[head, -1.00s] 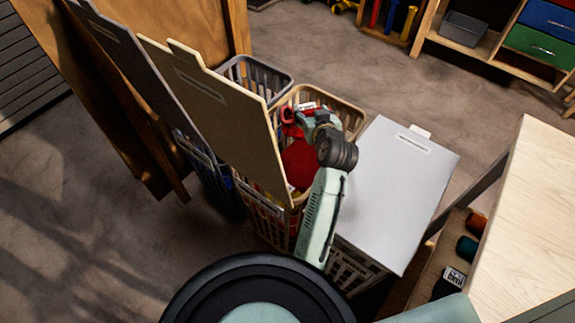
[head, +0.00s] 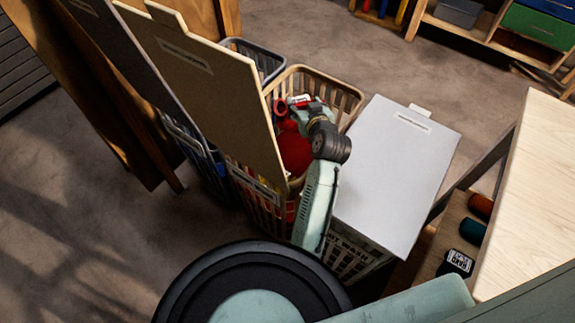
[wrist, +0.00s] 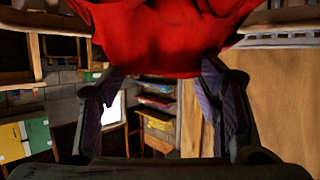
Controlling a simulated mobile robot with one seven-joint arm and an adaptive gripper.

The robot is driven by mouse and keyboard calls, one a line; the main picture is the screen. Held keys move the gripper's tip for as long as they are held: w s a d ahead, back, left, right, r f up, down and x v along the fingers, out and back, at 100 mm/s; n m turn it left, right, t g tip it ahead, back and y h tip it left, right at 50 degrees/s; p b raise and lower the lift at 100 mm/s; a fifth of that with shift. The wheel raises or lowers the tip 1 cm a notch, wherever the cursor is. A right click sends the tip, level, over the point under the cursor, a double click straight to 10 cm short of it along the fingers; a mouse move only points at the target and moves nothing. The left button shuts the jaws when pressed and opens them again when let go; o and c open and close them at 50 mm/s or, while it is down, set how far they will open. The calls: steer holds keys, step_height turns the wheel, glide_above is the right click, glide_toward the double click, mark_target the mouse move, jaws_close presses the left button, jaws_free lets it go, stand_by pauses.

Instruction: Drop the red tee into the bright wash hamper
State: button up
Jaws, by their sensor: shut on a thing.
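The red tee (head: 294,152) hangs bunched inside the mouth of the tan slatted hamper (head: 349,98), the middle one of three. My gripper (head: 293,108) is over that opening, shut on the red tee. In the wrist view, the red tee (wrist: 160,35) spans the top, between and beyond the finger ends of my gripper (wrist: 155,50). The tan hamper's lid (head: 205,80) stands open on its left side. Red and yellow items show through its slats. Its label is too small to read. The tee's lower end is hidden.
A hamper with a closed white lid (head: 395,170) stands close on the right. A blue-grey hamper (head: 268,62) with a raised dark lid (head: 120,70) stands on the left. A pale wooden table (head: 530,190) is at the right. The floor at lower left is clear.

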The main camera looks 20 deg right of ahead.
steer(key=o, duration=1.7)
steer(key=shift+s, duration=0.1)
steer(key=v, duration=1.2)
